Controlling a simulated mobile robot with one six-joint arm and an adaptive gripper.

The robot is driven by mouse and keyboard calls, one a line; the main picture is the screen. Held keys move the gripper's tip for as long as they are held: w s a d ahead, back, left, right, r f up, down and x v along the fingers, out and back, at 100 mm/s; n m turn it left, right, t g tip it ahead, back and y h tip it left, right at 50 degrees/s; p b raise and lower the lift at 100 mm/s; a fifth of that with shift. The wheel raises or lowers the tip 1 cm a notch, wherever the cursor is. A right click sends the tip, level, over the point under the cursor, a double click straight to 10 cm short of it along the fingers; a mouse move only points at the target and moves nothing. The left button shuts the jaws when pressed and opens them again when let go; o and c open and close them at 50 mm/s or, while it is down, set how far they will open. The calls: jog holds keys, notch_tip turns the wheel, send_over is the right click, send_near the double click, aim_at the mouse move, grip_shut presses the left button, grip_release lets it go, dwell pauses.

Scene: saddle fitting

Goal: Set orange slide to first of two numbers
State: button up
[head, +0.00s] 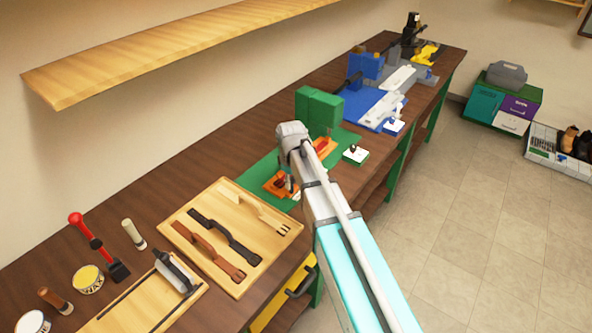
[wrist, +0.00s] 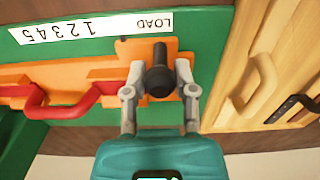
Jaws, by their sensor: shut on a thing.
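The orange slide (wrist: 128,52) lies on the green fixture (wrist: 75,55), at the LOAD end of the white number strip (wrist: 90,27). The strip reads upside down in the wrist view, with 1 to 5 left of LOAD. My gripper (wrist: 160,82) is shut on the slide's dark upright knob (wrist: 159,60), one finger on each side. In the head view the orange slide (head: 276,184) is partly hidden by my gripper (head: 291,184).
A red handle (wrist: 68,108) on orange stands left of the slide in the wrist view. A wooden board (head: 232,262) with straps borders the green fixture in the head view. A small white-topped block (head: 355,153) and a blue station (head: 372,107) stand beyond.

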jog(key=shift+w+d, duration=0.3)
jog(key=shift+w, duration=0.3)
jog(key=shift+w+d, duration=0.3)
dwell(0.5)
jog(key=shift+w+d, duration=0.4)
jog(key=shift+w, duration=0.05)
dwell(0.3)
jog(key=shift+w+d, duration=0.3)
jog(key=shift+w, duration=0.05)
jog(key=shift+w+d, duration=0.1)
dwell(0.3)
